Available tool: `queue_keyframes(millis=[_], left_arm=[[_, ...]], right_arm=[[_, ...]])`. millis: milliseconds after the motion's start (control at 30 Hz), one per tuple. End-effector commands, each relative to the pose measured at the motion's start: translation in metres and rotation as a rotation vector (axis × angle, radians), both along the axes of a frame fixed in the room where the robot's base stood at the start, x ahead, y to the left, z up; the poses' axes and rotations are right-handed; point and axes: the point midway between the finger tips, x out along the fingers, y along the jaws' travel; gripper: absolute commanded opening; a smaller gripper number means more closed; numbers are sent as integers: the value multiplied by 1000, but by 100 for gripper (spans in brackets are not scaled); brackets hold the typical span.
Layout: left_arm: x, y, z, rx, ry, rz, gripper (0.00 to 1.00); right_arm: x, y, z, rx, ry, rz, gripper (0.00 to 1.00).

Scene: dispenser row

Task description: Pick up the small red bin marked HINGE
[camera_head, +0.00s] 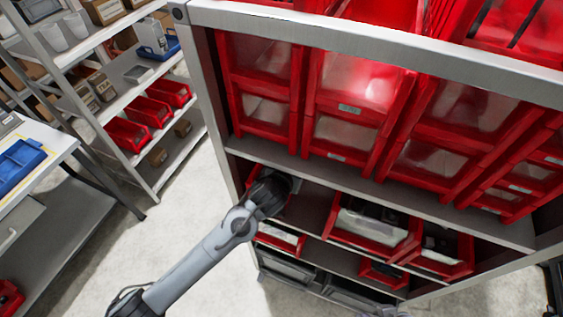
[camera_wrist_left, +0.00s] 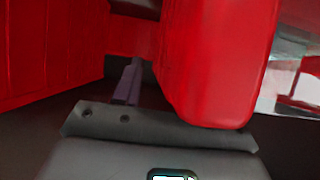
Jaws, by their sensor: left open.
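My left gripper (camera_head: 271,187) is at the left end of the middle shelf, at a small red bin (camera_head: 259,171) that the hand and arm largely cover. In the left wrist view a red bin wall (camera_wrist_left: 218,60) is close in front of the gripper, with another red surface (camera_wrist_left: 48,48) to the left. One dark finger (camera_wrist_left: 129,82) shows between them. The other finger is hidden, apparently behind the near red wall. The jaws are open, and I cannot tell whether they touch the bin. No HINGE marking is readable.
Large red bins (camera_head: 347,103) fill the shelf above the hand. More red bins (camera_head: 372,229) stand to the right on the middle shelf, and a red bin (camera_head: 281,237) sits below. The shelf's left post (camera_head: 207,88) is close to the arm. Floor at left is clear.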

Motion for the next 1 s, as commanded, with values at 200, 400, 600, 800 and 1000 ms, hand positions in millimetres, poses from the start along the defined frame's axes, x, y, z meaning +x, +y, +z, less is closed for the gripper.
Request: queue_keyframes(millis=[200, 400, 600, 800, 1000], left_arm=[[5, -2, -3, -1, -1, -1, 42], [5, -2, -3, 0, 0, -1, 31], [4, -1, -3, 0, 0, 0, 0], [4, -1, -3, 0, 0, 0, 0], [4, -1, -3, 0, 0, 0, 0]], right_arm=[[0, 0, 1, -1, -1, 1, 43], [0, 0, 1, 2, -1, -2, 43], [1, 1, 1, 7, -1, -4, 43], [1, 2, 1, 10, -2, -6, 43], [1, 2, 1, 10, -2, -6, 43]])
